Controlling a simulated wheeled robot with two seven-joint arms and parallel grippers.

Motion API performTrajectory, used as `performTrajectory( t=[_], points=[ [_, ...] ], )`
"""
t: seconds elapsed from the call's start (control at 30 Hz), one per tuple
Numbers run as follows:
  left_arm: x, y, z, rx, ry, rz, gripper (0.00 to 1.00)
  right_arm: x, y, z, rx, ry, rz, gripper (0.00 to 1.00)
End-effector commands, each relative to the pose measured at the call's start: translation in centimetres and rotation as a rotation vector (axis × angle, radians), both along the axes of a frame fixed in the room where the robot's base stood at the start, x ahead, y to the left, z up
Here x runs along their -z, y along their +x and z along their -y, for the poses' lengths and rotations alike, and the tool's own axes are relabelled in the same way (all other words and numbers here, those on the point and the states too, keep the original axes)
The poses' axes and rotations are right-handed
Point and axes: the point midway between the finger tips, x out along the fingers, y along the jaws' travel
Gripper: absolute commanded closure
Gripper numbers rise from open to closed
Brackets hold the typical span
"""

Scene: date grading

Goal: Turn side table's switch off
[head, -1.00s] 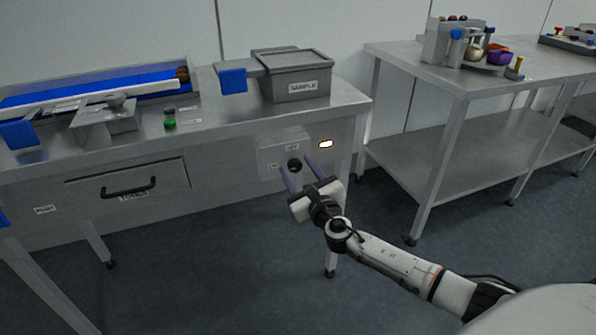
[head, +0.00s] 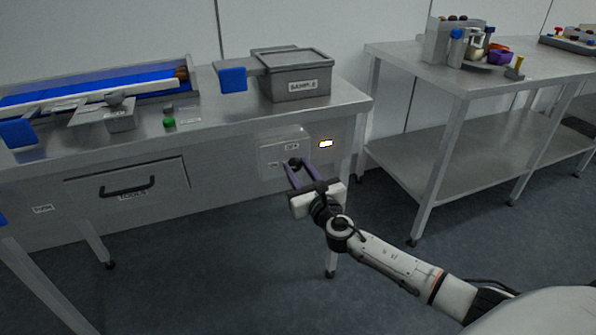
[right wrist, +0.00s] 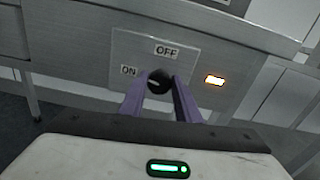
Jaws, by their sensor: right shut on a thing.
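The side table's switch (right wrist: 158,82) is a dark round knob on a grey plate (right wrist: 190,60) on the table's front. The plate has an ON label (right wrist: 129,70) left of the knob and an OFF label (right wrist: 166,50) above it. My right gripper (head: 297,165) is shut on the knob, its purple fingers on either side of it in the right wrist view (right wrist: 160,92). The fingers partly hide the knob, and I cannot tell which label it points to. The lamp (head: 326,143) right of the plate glows. My left gripper is not in view.
A grey SAMPLE box (head: 300,88) and a blue conveyor (head: 95,88) stand on the side table (head: 215,128). A TOOLS drawer (head: 128,182) is left of the switch. Another metal table (head: 400,55) stands to the right, with open floor between.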

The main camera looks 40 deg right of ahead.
Motion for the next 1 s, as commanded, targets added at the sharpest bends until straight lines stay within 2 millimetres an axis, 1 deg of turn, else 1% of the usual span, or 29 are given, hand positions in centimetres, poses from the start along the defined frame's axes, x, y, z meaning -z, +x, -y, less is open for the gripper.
performTrajectory(
  t=[0.03, 0.27, 0.6, 1.0],
  points=[
    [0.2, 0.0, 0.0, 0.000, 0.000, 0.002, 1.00, 0.3, 0.0, 0.0, 0.000, 0.042, 0.009, 0.93],
    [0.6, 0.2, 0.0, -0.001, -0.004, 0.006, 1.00, 0.3, -0.1, 0.1, -0.001, 0.254, 0.060, 0.93],
    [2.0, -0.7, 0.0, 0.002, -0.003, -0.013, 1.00, 0.3, -0.1, 0.2, 0.000, 0.568, 0.134, 0.93],
    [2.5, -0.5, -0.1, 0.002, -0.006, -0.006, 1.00, 0.4, -0.1, 0.3, 0.000, 0.936, 0.223, 0.93]
  ],
)
